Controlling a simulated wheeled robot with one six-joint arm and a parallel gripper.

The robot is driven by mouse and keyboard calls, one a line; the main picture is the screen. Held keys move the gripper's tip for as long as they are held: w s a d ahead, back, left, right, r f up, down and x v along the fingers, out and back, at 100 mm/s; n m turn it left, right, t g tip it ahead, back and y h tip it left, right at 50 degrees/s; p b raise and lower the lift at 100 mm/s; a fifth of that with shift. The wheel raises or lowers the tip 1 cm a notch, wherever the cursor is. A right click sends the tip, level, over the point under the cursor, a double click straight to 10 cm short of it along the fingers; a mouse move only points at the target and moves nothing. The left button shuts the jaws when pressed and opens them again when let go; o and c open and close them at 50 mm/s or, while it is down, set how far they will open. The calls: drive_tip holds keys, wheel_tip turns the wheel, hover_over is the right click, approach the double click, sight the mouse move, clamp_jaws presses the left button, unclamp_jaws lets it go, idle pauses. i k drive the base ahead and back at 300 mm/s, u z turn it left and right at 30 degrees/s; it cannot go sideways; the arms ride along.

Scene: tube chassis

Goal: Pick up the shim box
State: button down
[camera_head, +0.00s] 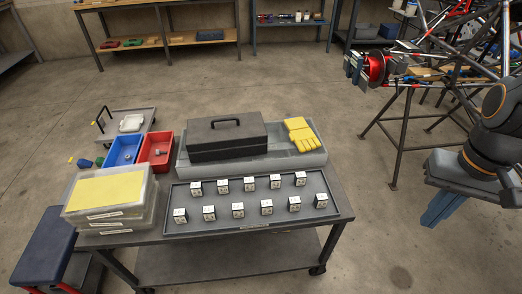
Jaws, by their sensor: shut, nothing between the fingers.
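No object is readably marked as the shim box, so I cannot tell for certain which one it is. Flat translucent boxes with white front labels and a yellow top (108,192) are stacked on the left end of the cart. Small white-and-dark cubes (238,210) stand in two rows on a grey tray (335,208) at the cart's front. My gripper (437,212), with blue fingers, hangs over the floor at the right, well apart from the cart. It is shut and empty.
The cart also holds a black toolbox (226,138), yellow gloves (300,136), a blue bin (125,150) and a red bin (157,150). A tube frame on a stand (393,150) is at the back right. Floor (385,235) between cart and gripper is clear.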

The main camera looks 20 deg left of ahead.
sight(197, 188)
drive_tip(key=u, duration=1.7)
